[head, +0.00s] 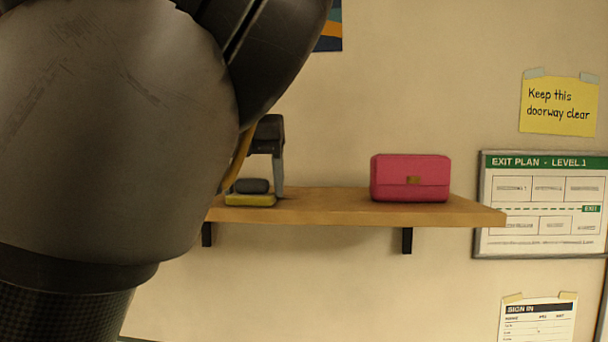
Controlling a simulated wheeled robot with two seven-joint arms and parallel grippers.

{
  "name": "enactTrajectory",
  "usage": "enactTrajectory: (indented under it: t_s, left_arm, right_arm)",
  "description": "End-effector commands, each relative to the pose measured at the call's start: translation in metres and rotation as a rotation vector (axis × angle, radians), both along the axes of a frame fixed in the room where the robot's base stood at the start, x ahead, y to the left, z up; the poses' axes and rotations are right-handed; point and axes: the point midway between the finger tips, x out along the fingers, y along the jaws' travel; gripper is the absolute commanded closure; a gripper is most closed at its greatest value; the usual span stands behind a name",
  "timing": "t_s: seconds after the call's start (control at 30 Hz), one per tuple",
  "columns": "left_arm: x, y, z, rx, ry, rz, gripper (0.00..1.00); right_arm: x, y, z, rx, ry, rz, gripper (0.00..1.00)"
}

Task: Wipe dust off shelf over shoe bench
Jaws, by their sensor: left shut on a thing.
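The wooden shelf (320,208) runs across the middle of the head view on two dark brackets. My left gripper (270,182) is over the left part of the shelf, with a grey finger pointing down. It is shut on a small wiping block (250,199), yellow below and dark grey on top. The block is at the shelf's top surface; I cannot tell if it presses on it. My arm hides the shelf's left end and part of the gripper. I can make out no dust from here. The shoe bench and my right gripper are not in view.
An exit plan board (541,247), a yellow note (558,105) and a sign-in sheet (538,322) hang on the wall.

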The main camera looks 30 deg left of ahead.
Motion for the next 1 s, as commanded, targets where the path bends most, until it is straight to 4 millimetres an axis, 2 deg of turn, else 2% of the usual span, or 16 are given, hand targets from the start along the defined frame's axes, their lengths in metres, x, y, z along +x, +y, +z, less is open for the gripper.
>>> enactTrajectory:
  t_s: [0.43,0.67,1.0]
  left_arm:
    - [0.023,0.014,0.004,0.0,0.0,0.001,0.51]
    - [0.027,0.017,0.002,0.001,-0.002,0.002,0.51]
    - [0.049,0.029,0.001,0.002,-0.003,0.002,0.51]
  right_arm:
    - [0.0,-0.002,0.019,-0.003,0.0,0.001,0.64]
    - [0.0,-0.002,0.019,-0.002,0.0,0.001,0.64]
    - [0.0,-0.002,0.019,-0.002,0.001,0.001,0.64]
